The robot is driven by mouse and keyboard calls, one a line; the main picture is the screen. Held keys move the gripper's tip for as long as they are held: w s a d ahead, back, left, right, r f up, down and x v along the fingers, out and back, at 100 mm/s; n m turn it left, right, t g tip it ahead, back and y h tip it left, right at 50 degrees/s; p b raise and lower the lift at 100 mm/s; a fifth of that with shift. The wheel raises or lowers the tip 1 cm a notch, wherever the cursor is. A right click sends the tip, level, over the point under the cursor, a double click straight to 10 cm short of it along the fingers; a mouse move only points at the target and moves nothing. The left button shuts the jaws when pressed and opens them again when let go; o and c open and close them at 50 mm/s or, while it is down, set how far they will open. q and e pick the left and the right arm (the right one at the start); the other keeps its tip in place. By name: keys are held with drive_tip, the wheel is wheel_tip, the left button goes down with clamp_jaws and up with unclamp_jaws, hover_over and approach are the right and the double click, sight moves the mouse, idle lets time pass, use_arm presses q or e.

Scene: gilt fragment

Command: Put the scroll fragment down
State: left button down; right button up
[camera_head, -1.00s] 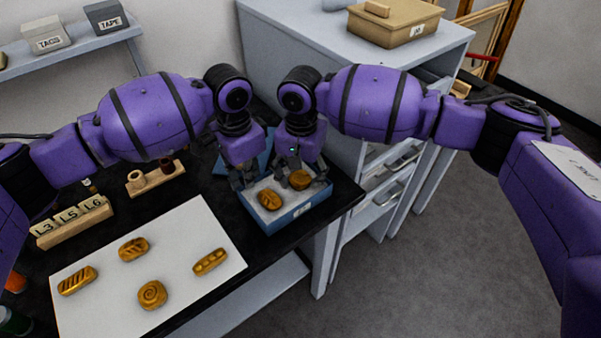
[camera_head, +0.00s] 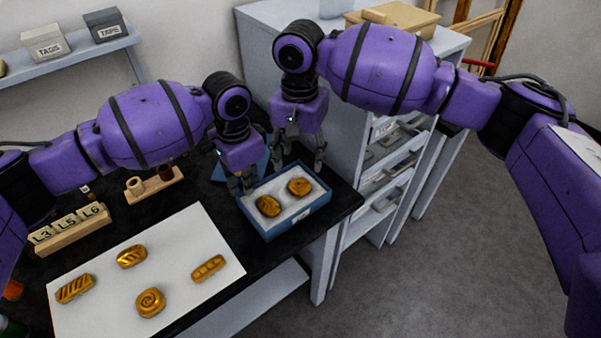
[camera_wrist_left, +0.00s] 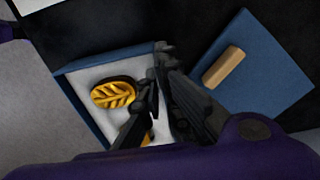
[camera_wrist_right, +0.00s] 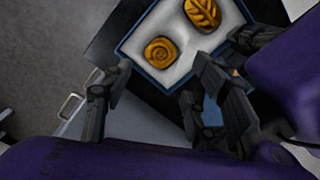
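The scroll fragment (camera_head: 299,187), gold with a spiral, lies in the right half of the blue box (camera_head: 272,234) on its pale lining. It also shows in the right wrist view (camera_wrist_right: 161,52). A gold leaf fragment (camera_head: 268,206) lies beside it, apart from it; the left wrist view shows its leaf (camera_wrist_left: 113,95). My right gripper (camera_head: 302,158) is open and empty above the box's back right. My left gripper (camera_head: 243,186) is at the box's left wall, its fingers close together on either side and seemingly shut on it; the fingers partly hide the wall.
A white mat (camera_head: 185,298) at front left holds several gold fragments. A blue lid with a wooden handle (camera_wrist_left: 251,80) lies beside the box. A wooden holder (camera_head: 155,188) and a label block (camera_head: 70,230) stand behind the mat. The black table's edge is close to the box.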

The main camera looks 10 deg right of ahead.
use_arm(q)
drive_tip(key=shift+s+f, duration=0.15)
drive_tip(key=shift+f, duration=0.2)
use_arm(e)
wheel_tip(320, 180, up, 4)
drive_tip(key=shift+f, duration=0.1)
use_arm(q)
drive_tip(key=c, duration=1.9)
unclamp_jaws()
drive_tip(key=shift+o, duration=0.2)
use_arm(e)
drive_tip(key=shift+w, duration=0.1)
use_arm(q)
drive_tip(key=shift+r, duration=0.15)
